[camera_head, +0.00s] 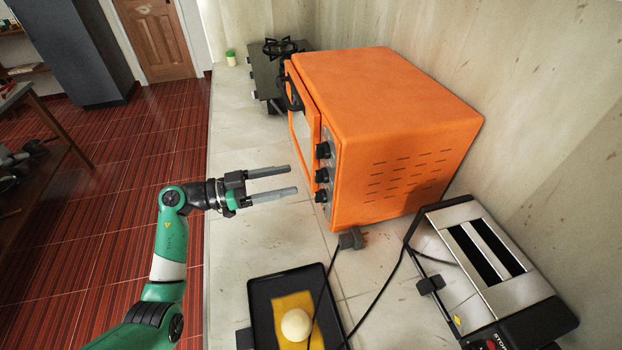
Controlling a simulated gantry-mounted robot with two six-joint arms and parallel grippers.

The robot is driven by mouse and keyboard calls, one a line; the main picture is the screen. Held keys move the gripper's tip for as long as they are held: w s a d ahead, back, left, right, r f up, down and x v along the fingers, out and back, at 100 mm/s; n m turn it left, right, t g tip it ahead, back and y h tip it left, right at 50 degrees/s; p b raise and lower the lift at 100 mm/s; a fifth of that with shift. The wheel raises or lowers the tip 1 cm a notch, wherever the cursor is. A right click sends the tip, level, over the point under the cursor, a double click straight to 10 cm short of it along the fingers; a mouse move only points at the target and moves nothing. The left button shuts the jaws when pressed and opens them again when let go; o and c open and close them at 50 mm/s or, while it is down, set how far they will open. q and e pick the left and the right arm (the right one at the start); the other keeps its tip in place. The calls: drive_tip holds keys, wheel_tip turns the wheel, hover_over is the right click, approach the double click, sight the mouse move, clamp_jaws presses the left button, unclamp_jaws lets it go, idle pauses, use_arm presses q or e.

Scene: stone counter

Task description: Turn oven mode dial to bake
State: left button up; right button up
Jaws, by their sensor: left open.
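An orange toaster oven (400,125) stands on the stone counter, with its door and control panel facing left. Three black dials run down the panel: an upper dial (323,150), a middle dial (322,175) and a lower dial (321,196). Their labels and pointer positions are too small to read, so I cannot tell which is the mode dial. My left gripper (296,181) is open and empty. Its two fingers point right at the panel, near the middle and lower dials, and appear just short of them. My right gripper is not in view.
A silver toaster (485,270) stands at the lower right. A black tray (262,318) with a pale ball (296,325) lies at the front, a cable crossing it. A plug (352,239) lies by the oven's corner. A gas burner (268,70) stands behind. Counter left of the oven is clear.

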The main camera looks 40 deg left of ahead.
sight(321, 176)
use_arm(q)
drive_tip(key=b+x, duration=0.1)
drive_tip(key=x, duration=0.6)
drive_tip(key=shift+b, duration=0.4)
clamp_jaws()
